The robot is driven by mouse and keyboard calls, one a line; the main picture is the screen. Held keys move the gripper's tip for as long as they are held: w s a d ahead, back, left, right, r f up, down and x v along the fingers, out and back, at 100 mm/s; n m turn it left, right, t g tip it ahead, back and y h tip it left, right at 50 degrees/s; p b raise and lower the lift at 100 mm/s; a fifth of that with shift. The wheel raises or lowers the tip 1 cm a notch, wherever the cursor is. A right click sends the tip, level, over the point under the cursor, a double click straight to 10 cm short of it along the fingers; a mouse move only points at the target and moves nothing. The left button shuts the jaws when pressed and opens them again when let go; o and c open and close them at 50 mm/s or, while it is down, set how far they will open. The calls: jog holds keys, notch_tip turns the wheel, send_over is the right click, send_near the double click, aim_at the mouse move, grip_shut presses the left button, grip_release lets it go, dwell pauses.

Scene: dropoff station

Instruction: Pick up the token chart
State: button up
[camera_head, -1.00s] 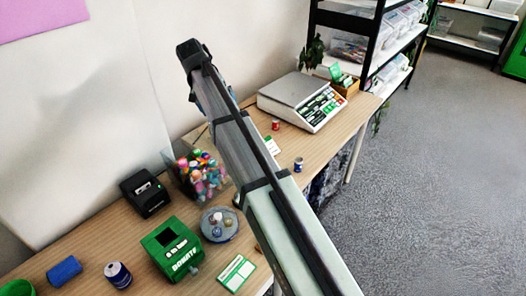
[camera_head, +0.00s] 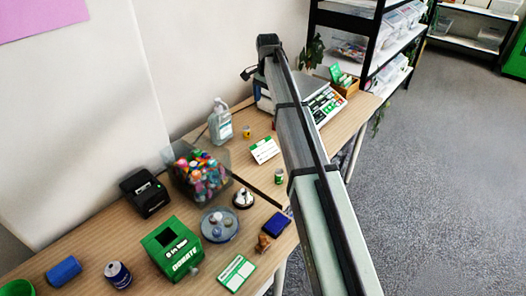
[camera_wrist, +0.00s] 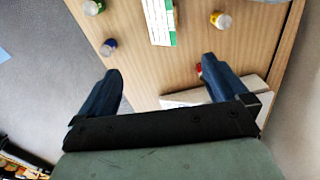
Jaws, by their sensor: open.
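Two green and white cards lie on the wooden table, and I cannot tell for sure which is the token chart. One card (camera_head: 264,150) is in the middle of the table in the head view; what looks like the same card (camera_wrist: 159,22) shows in the wrist view. The other card (camera_head: 237,273) lies near the front edge, beside the green donation box. My gripper (camera_wrist: 161,65) is open and empty in the wrist view. The nearer card lies beyond the gap between its fingertips, apart from them.
Small cans (camera_wrist: 109,46) stand around the card, one yellowish (camera_wrist: 222,20). A white scale (camera_head: 325,104) stands behind my arm.

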send_near(265, 147)
jog(key=f, duration=0.5)
jog(key=shift+s+d+f, duration=0.15)
jog(key=shift+d, duration=0.1)
jog(key=shift+a+f, duration=0.15)
jog(key=shift+f, duration=2.65)
jog(key=shift+c, duration=0.2)
jog(key=c, duration=0.9)
jog(key=shift+r, duration=0.1)
jog(key=shift+c, duration=0.2)
